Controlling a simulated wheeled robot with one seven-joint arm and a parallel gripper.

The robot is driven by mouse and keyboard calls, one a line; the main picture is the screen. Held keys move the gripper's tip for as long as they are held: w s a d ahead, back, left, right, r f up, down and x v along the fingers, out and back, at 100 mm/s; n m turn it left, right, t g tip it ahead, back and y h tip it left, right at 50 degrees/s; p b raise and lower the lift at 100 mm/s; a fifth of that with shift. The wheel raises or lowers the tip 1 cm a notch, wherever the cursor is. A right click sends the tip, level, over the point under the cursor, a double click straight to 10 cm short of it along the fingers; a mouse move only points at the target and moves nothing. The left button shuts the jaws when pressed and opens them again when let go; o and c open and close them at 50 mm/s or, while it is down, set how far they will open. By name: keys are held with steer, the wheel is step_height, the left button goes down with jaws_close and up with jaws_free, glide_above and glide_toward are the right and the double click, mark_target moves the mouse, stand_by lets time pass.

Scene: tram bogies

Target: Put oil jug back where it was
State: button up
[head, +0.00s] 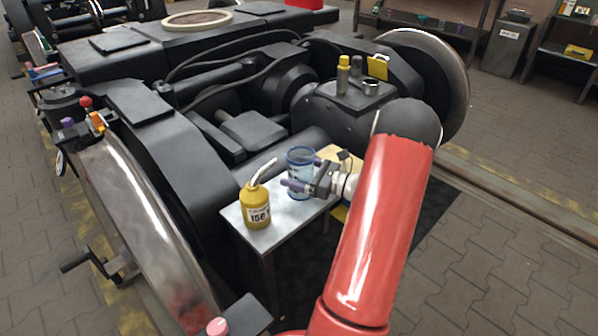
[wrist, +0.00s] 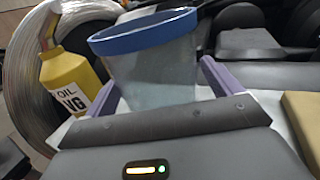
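A clear jug with a blue rim (head: 300,158) stands upright on, or just above, a small grey side table (head: 258,238); its base is partly hidden. My gripper (head: 292,186) reaches in from the right, with one purple finger across the jug's near side. In the wrist view the jug (wrist: 155,70) is between the two purple fingers, with a narrow gap showing at the right finger, so the gripper looks open around it. A yellow oil can with a spout (head: 256,205) stands left of the jug. It also shows in the wrist view (wrist: 68,85).
A tan block (head: 335,155) lies behind my gripper, also at the right in the wrist view. A dark bogie frame (head: 160,150) with large steel wheels closes in behind and left. Small bottles (head: 343,75) and a yellow item (head: 378,66) stand on its box.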

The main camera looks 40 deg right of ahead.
steer(key=shift+r, duration=0.1)
steer(key=shift+s+r, duration=0.1)
steer(key=v, duration=1.1)
steer(key=shift+s+d, duration=0.2)
steer(key=shift+s, duration=0.15)
